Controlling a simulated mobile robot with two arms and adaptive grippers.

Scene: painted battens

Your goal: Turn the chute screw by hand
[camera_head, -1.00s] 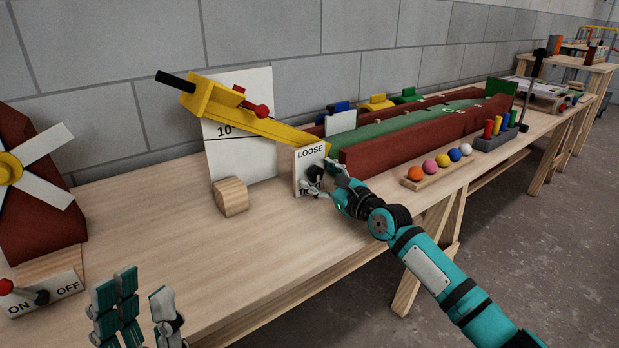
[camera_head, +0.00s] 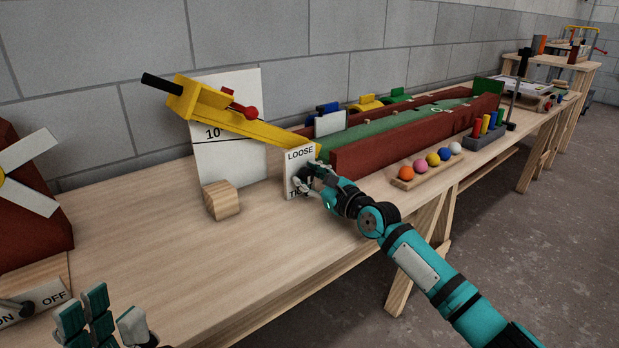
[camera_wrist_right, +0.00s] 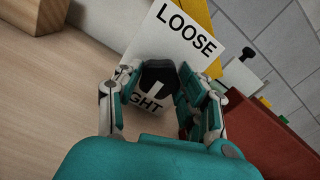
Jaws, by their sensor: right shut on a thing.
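The chute is a yellow trough (camera_head: 243,125) sloping down to the right, with a black handle at its upper end. At its lower end stands a white plate (camera_head: 300,156) lettered LOOSE at the top; lower letters are partly covered. The chute screw is a black knob (camera_wrist_right: 158,78) with a white mark on the plate's face. My right gripper (camera_head: 313,182) is at the plate, its fingers on both sides of the knob and shut on it; it also shows in the right wrist view (camera_wrist_right: 160,95). My left gripper (camera_head: 104,318) is at the lower left, away from the plate, its fingers apart and empty.
A wooden block (camera_head: 221,200) stands left of the plate. A red-walled green lane (camera_head: 400,128) runs to the right. A rack of coloured balls (camera_head: 428,167) lies in front of it. An ON/OFF switch board (camera_head: 38,300) is at the left. The bench front is clear.

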